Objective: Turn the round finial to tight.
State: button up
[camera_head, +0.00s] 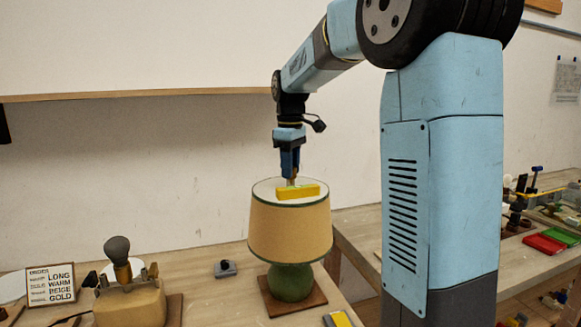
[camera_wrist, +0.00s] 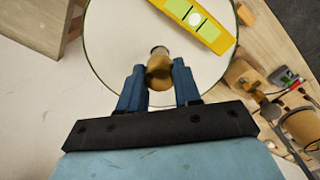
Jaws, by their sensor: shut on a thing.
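The round finial (camera_wrist: 160,70) is a brass-gold ball at the middle of the shade's top. My gripper (camera_head: 290,176) points straight down over the lamp. In the wrist view its blue fingers (camera_wrist: 159,82) are shut on the finial, one on each side. The beige lampshade (camera_head: 290,228) has dark green trim and sits upright on a round green lamp base (camera_head: 289,283). A yellow level (camera_head: 298,191) with a green vial lies across the shade's top, beside the finial; it also shows in the wrist view (camera_wrist: 207,26). The finial's threads are hidden.
The lamp stands on a brown square board (camera_head: 292,302) on the wooden bench. To its left are a small grey item (camera_head: 225,268), a beige lamp base with a grey bulb (camera_head: 130,295) and a sign (camera_head: 50,285). Red and green trays (camera_head: 545,243) lie at the right.

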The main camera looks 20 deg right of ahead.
jog(key=shift+m, duration=0.4)
jog(key=m, duration=1.3)
jog(key=shift+r+m, duration=0.1)
jog(key=shift+m, duration=1.9)
jog(key=o, duration=1.1)
jog(key=shift+c, duration=0.2)
